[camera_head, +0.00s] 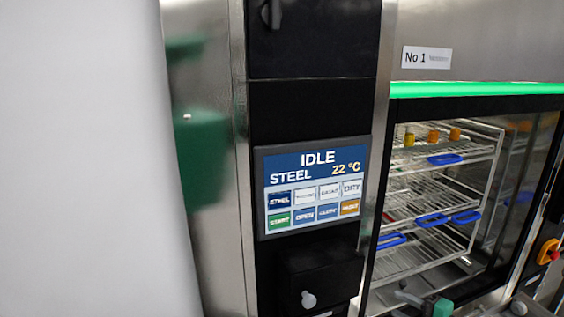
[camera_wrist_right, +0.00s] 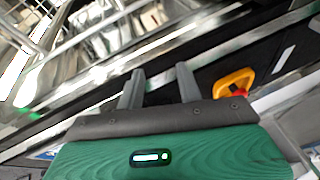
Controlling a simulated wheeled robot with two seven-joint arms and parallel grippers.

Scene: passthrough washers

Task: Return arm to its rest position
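My right gripper (camera_head: 406,298) is at the bottom of the head view, low in front of the washer's glass door (camera_head: 480,290). Only its green body and part of a grey finger show there. In the right wrist view its two grey fingers (camera_wrist_right: 160,72) stand apart with nothing between them, so it is open and empty. The washer's steel front and the rack behind the glass lie beyond the fingers. My left gripper is not in view.
A washer panel screen (camera_head: 314,187) reads IDLE, STEEL, 22 °C. Behind the glass, a wire rack (camera_head: 425,205) holds blue-handled items and small amber bottles. A yellow and red emergency stop (camera_head: 548,251) is at right and also shows in the wrist view (camera_wrist_right: 235,84). A black box with a light knob (camera_head: 308,299) sits below the screen.

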